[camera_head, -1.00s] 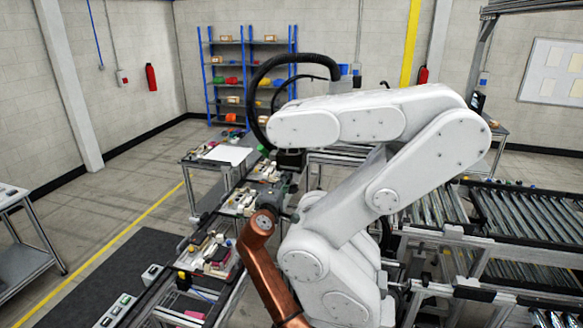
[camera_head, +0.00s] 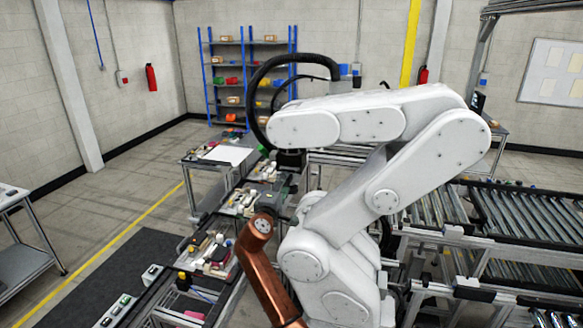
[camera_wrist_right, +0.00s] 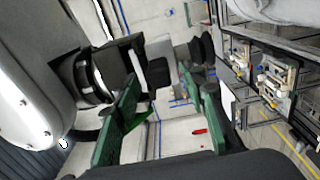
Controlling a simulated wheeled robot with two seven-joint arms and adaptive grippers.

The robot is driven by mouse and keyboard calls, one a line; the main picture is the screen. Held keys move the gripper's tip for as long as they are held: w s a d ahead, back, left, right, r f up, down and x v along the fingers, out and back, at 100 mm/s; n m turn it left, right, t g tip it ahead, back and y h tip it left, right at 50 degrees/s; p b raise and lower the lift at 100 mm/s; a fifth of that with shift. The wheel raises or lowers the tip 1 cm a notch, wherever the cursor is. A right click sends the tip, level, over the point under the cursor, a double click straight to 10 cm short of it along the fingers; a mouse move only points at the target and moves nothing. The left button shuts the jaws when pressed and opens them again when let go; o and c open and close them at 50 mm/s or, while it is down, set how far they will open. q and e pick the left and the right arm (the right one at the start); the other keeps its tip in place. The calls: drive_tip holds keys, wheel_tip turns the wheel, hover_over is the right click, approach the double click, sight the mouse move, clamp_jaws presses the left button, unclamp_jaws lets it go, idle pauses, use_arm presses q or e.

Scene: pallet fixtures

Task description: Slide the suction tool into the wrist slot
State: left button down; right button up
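In the right wrist view, the two green fingers of my right gripper (camera_wrist_right: 162,90) stand wide apart with clear space between them. A dark suction tool, with a grey body and a black cup (camera_wrist_right: 201,49), lies sideways past the fingertips. Its left side meets a black block (camera_wrist_right: 124,62) beside the white robot arm's round wrist flange (camera_wrist_right: 90,76). I cannot tell whether the tool is seated in the slot. My left gripper is not in view.
The large white arm fills the middle of the head view, close to my copper-coloured arm (camera_head: 262,262). A line of fixtures (camera_head: 208,250) runs along its left side. Roller conveyors (camera_head: 520,215) stand at the right. Open floor (camera_head: 120,185) lies to the left.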

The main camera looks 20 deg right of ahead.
drive_tip(key=v, duration=1.1)
